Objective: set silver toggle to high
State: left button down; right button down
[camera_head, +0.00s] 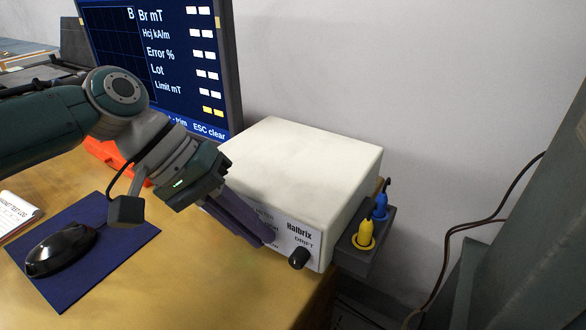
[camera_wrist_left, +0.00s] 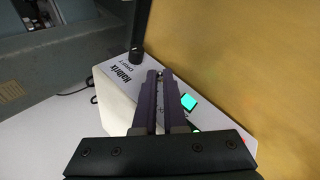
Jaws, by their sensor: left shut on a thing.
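The white Halbrix box (camera_head: 300,165) stands on the wooden bench, its front panel toward the bench's front edge. My left gripper (camera_head: 266,234) reaches down to this panel from the left, with its long dark fingers shut at the spot where the silver toggle sits. The toggle is almost wholly hidden between the fingertips, so its position cannot be read. In the left wrist view the fingertips (camera_wrist_left: 160,76) close together just over the panel of the box (camera_wrist_left: 115,95). Panel lettering beside the fingers is partly covered. My right gripper is out of view.
A black drift knob (camera_head: 299,258) sticks out right of the fingers. A holder with yellow (camera_head: 364,236) and blue (camera_head: 380,207) plugs is at the box's right. A monitor (camera_head: 190,60) stands behind; a mouse (camera_head: 60,249) lies on a blue mat.

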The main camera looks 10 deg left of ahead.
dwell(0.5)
pick_arm(q)
jog(key=c, duration=1.3)
grip_release()
jog(key=shift+o, duration=0.2)
jog(key=shift+r, duration=0.1)
jog(key=w+p+v, duration=0.1)
jog(key=p+v, duration=0.1)
jog(key=v, duration=0.7)
jog(key=shift+s+a+r+p, duration=0.2)
jog(key=shift+s+r+p, duration=0.15)
jog(key=shift+s+r, duration=0.1)
